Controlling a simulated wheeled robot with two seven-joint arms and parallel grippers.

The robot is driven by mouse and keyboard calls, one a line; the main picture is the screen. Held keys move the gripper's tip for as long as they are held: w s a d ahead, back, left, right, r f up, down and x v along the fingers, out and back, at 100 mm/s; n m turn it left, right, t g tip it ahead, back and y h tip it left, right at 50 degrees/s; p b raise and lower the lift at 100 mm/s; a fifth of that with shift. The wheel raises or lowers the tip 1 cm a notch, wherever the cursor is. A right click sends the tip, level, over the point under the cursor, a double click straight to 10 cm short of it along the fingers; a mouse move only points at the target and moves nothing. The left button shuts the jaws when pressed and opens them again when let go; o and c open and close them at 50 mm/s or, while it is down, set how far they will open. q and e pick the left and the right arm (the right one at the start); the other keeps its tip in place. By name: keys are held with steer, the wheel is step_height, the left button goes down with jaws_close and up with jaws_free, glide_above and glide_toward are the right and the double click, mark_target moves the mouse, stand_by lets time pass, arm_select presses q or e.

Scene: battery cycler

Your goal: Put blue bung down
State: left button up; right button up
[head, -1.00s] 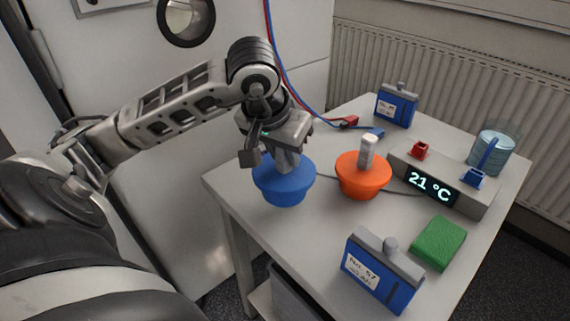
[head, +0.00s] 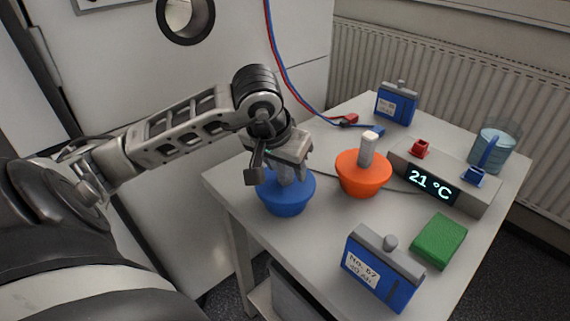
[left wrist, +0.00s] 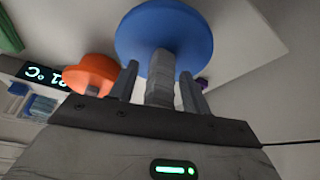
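The blue bung (head: 287,197) stands upright on the grey table near its left edge, seemingly resting on the top. Its grey handle shows in the left wrist view (left wrist: 160,78), below the blue body (left wrist: 165,32). My left gripper (head: 291,172) is over it, with its fingers spread on either side of the handle. In the left wrist view my left gripper (left wrist: 160,85) shows gaps between fingers and handle. In the head view the gripper hides much of the handle. My right gripper is in neither view.
An orange bung (head: 362,176) with a pale handle stands just right of the blue one. Behind are a display box (head: 432,186), a water beaker (head: 494,150) and a blue battery (head: 396,104). A green block (head: 438,241) and another battery (head: 381,273) are nearer. Red and blue leads (head: 286,80) hang behind.

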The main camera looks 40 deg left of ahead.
arm_select(q)
steer(key=shift+r, duration=0.25)
steer(key=p+v, duration=0.1)
steer(key=v, duration=1.1)
steer(key=shift+p, duration=0.35)
steer(key=shift+f, duration=0.1)
